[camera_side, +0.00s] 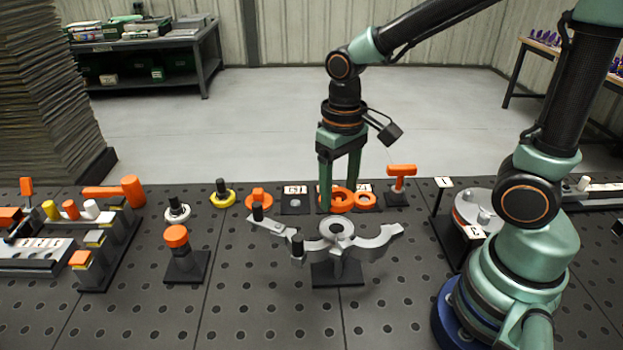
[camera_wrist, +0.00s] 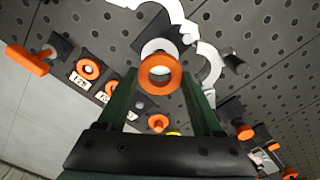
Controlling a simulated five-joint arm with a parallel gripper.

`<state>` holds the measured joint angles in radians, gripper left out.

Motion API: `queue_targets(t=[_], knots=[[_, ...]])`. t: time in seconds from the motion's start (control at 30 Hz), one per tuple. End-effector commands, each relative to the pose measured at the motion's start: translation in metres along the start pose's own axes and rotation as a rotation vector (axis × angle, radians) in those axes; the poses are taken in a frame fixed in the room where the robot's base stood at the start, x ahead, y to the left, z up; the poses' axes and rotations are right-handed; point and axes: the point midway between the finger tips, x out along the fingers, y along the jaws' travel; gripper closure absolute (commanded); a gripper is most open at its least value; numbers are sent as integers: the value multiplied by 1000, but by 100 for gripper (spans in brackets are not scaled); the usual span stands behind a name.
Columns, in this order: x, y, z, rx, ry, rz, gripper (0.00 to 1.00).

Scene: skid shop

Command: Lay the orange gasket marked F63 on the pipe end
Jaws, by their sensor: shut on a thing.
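My gripper (camera_side: 340,205) is shut on an orange ring gasket (camera_side: 341,191), which also shows between the fingers in the wrist view (camera_wrist: 160,86). No mark is readable on the held gasket. The grey metal pipe fitting (camera_side: 372,243) stands on a dark base, with its round pipe end (camera_side: 342,228) facing up. In the wrist view the gasket partly covers a pale round end (camera_wrist: 158,47), probably the pipe end. In the side view the gasket appears just behind the pipe end and apart from it. The exact height gap cannot be told.
An orange T-handle (camera_side: 402,171) stands at right, and an orange-capped post (camera_side: 176,237) stands front left.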

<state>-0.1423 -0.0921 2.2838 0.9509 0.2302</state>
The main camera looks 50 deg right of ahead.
Motion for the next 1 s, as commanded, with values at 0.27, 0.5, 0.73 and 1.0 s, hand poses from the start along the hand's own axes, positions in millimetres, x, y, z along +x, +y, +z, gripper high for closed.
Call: queue_targets(t=[0.27,0.5,0.73,1.0], knots=[[26,0,1,0,-4,1,86],[26,0,0,0,1,0,86],[30,0,0,0,0,0,86],[34,0,-1,0,1,0,86]])
